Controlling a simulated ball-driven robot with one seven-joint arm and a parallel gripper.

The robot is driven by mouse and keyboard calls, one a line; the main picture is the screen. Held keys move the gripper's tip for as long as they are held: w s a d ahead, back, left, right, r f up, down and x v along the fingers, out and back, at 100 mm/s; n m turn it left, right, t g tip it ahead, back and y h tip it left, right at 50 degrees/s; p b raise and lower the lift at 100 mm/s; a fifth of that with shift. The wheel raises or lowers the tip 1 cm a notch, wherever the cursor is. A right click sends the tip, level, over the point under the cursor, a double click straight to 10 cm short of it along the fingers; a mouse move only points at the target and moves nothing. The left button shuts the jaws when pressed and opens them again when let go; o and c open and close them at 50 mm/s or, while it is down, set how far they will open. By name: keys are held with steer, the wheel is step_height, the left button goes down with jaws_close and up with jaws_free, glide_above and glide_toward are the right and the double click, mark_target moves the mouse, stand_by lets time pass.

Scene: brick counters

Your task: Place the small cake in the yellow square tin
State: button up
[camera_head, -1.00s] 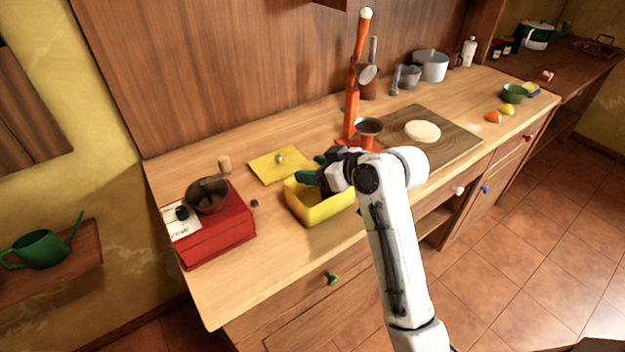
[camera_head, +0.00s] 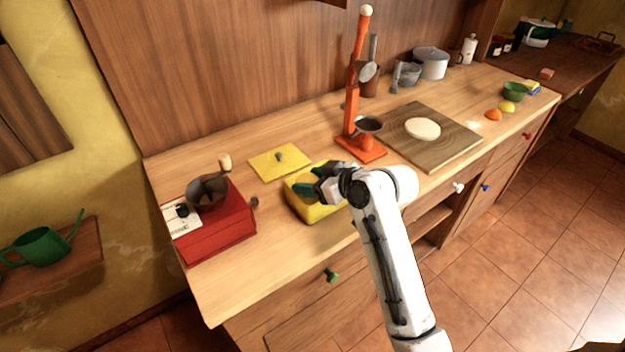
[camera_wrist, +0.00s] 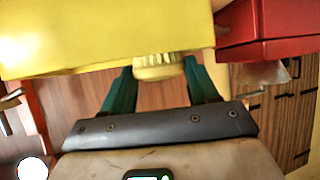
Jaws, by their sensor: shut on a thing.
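The yellow square tin (camera_head: 322,211) stands open on the counter, left of the middle; the wrist view shows its yellow side (camera_wrist: 100,38) large at the top. My gripper (camera_head: 303,190) is over the tin, its teal fingers low at the opening. In the wrist view my gripper (camera_wrist: 158,75) is shut on the small cake (camera_wrist: 158,68), pale yellow with a ridged edge. The cake shows between the fingertips, close to the tin's yellow surface; I cannot tell whether they touch. In the head view the cake is hidden by my gripper.
A yellow lid (camera_head: 264,164) lies behind the tin. A red coffee grinder (camera_head: 215,232) stands to the left, and an orange press (camera_head: 352,118) stands behind right. A wooden board (camera_head: 451,146) with flat dough (camera_head: 422,129) lies to the right. The counter's front left is clear.

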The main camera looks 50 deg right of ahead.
steer(key=o, duration=0.8)
steer(key=shift+f, duration=0.35)
steer(key=shift+o, duration=1.3)
steer(key=shift+s+f, duration=0.1)
steer(key=shift+f, duration=0.05)
steer(key=shift+s+r+p, duration=0.1)
steer(key=shift+r+p, duration=0.25)
steer(key=shift+r, duration=0.45)
steer(key=v, duration=1.2)
steer(key=s+a+f+g+y, duration=0.1)
steer(key=s+a+f+g, duration=0.15)
steer(key=a+f, duration=0.35)
steer(key=s+a+f+g, duration=0.2)
steer(key=a+f+g, duration=0.2)
steer(key=f, duration=0.5)
steer(key=s+a+f+g+h, duration=0.1)
steer(key=s+a+f+g, duration=0.4)
steer(key=s, duration=0.5)
steer(key=shift+f+m+b, duration=0.3)
steer(key=shift+f+b, duration=0.05)
steer(key=shift+f, duration=0.55)
steer(key=shift+s+a, duration=0.1)
